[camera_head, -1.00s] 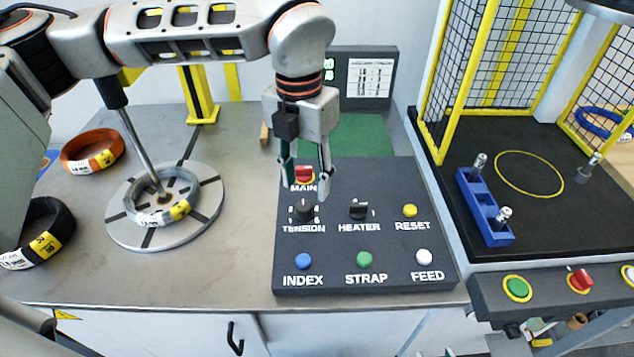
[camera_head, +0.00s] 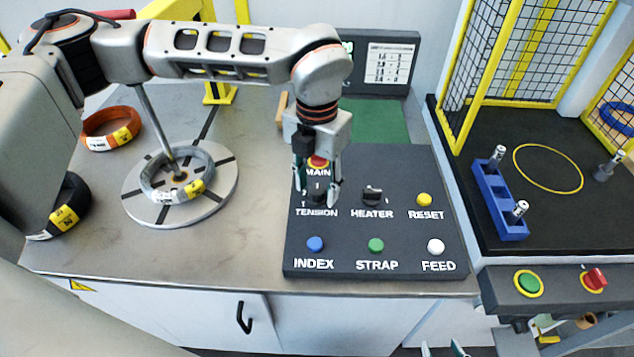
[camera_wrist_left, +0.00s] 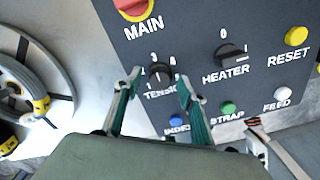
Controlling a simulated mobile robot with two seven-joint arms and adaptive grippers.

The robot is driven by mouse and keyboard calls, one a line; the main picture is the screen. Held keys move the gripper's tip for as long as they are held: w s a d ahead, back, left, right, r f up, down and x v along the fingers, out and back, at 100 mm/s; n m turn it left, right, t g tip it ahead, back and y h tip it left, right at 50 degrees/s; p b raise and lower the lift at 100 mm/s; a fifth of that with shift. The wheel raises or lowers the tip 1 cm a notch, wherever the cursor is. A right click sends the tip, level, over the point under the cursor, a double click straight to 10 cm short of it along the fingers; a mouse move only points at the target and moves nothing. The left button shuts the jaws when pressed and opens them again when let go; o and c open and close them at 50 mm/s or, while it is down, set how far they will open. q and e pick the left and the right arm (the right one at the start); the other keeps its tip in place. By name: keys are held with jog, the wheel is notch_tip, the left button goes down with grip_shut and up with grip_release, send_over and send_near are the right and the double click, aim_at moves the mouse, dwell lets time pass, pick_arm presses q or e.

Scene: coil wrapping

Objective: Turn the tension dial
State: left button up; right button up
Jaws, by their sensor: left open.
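The tension dial (camera_head: 317,197) is a small black knob above the TENSION label on the dark control panel (camera_head: 400,165). It also shows in the left wrist view (camera_wrist_left: 160,72), with numbers around it. My left gripper (camera_head: 318,190) points down over the dial, its fingers apart, one on each side of it. In the left wrist view the fingertips (camera_wrist_left: 158,84) flank the dial, and I see no clear contact. The dial's exact setting is too small to read. My right gripper (camera_head: 442,350) shows only as two separated fingertips at the bottom edge.
Close around are the red MAIN switch (camera_head: 317,162), black HEATER knob (camera_head: 372,195), yellow RESET (camera_head: 424,200) and blue INDEX (camera_head: 315,244) buttons. A turntable (camera_head: 135,205) with a wrapped coil (camera_head: 150,185) stands left. A fenced black station (camera_head: 460,210) stands right.

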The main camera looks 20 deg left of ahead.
pick_arm(q)
jog(key=c, duration=1.1)
jog(key=shift+m, duration=0.4)
jog(key=m+p, duration=0.1)
jog(key=m, duration=0.3)
jog(key=shift+r+m, duration=0.1)
jog(key=shift+m, duration=0.2)
jog(key=m, duration=0.6)
jog(key=shift+p, duration=0.4)
jog(key=shift+m, duration=0.3)
jog(key=o, duration=1.1)
